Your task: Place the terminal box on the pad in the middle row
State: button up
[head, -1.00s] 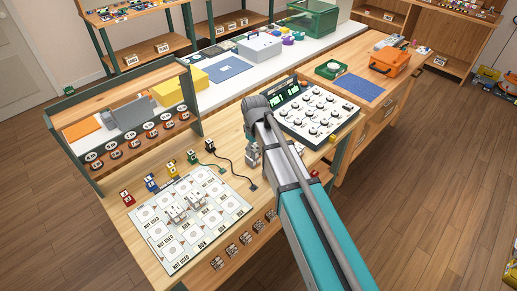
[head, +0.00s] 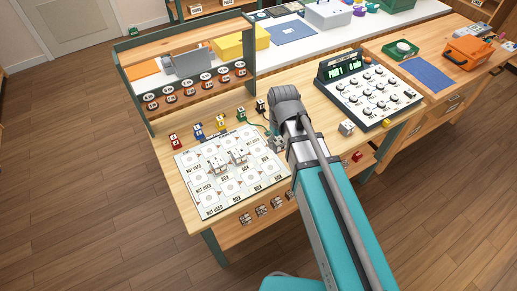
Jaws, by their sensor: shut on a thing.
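The white pad board (head: 183,161) lies on the wooden bench, with rows of round-marked pads labelled "BOX" or "NOT USED". Two pale boxes, one left (head: 218,165) and one right (head: 239,156), stand on neighbouring pads in the middle row. My gripper (head: 277,143) is at the board's right edge, just right of the middle row. It is shut on a small grey-white terminal box (head: 279,147), mostly hidden by my wrist. I cannot tell whether the box touches the board.
Red (head: 174,142), blue (head: 198,131), yellow (head: 221,123) and green (head: 241,114) terminals line the board's far side. A dial panel (head: 369,92) stands to the right, with a loose grey box (head: 346,128) before it. A shelf (head: 150,101) stands behind.

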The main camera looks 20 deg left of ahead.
jog(key=s+a, duration=0.1)
jog(key=s, duration=0.5)
jog(key=shift+r, duration=0.15)
jog(key=b, duration=0.8)
send_near(258, 150)
jog(key=shift+s+d+f, duration=0.55)
jog(key=shift+s+d, duration=0.05)
jog(key=shift+s, duration=0.15)
jog(key=shift+w+a+f+b, duration=0.4)
jog(key=shift+w+f, duration=0.1)
jog(key=shift+f, duration=0.1)
jog(key=shift+w+a+f+b, duration=0.2)
jog(key=shift+w+f+b, duration=0.2)
jog(key=shift+f+b, duration=1.6)
jog(key=shift+f, duration=0.05)
